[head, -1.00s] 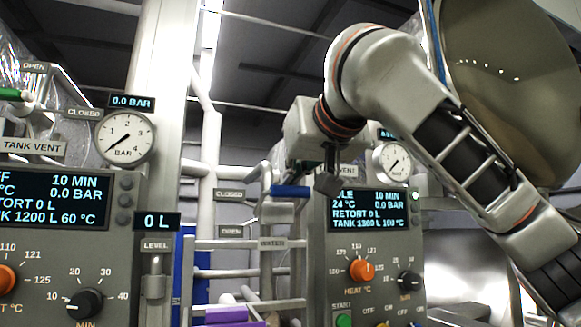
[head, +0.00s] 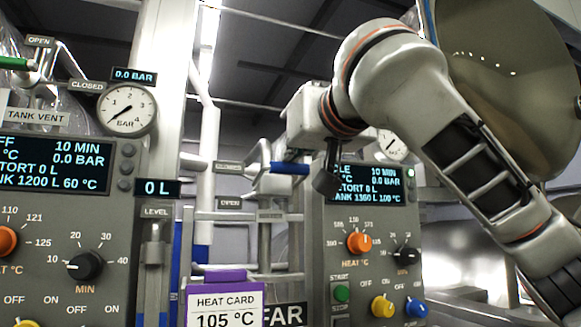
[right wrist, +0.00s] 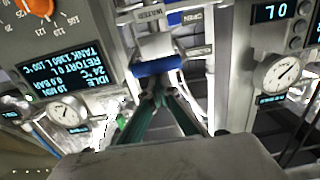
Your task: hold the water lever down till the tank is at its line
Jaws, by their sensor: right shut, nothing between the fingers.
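The water lever has a blue handle (head: 289,168), which points right, level with the CLOSED label. Its OPEN label sits lower, above the small WATER plate. My right gripper (head: 325,182) is shut and empty, just right of the handle's end in the head view. In the right wrist view its fingertips (right wrist: 158,92) are close to the blue handle (right wrist: 157,66); I cannot tell whether they touch. The right display (head: 365,184) is partly covered by my gripper; it reads IDLE, retort 0 L and a tank volume of about 1360 L. My left gripper is out of view.
A purple-topped heat card (head: 225,305) reading 105 °C stands low in the middle. The left panel (head: 60,215) has its own display, dials and gauge (head: 127,108). The right panel's orange heat knob (head: 359,243) and buttons lie below the gripper. A large round door (head: 510,80) is at upper right.

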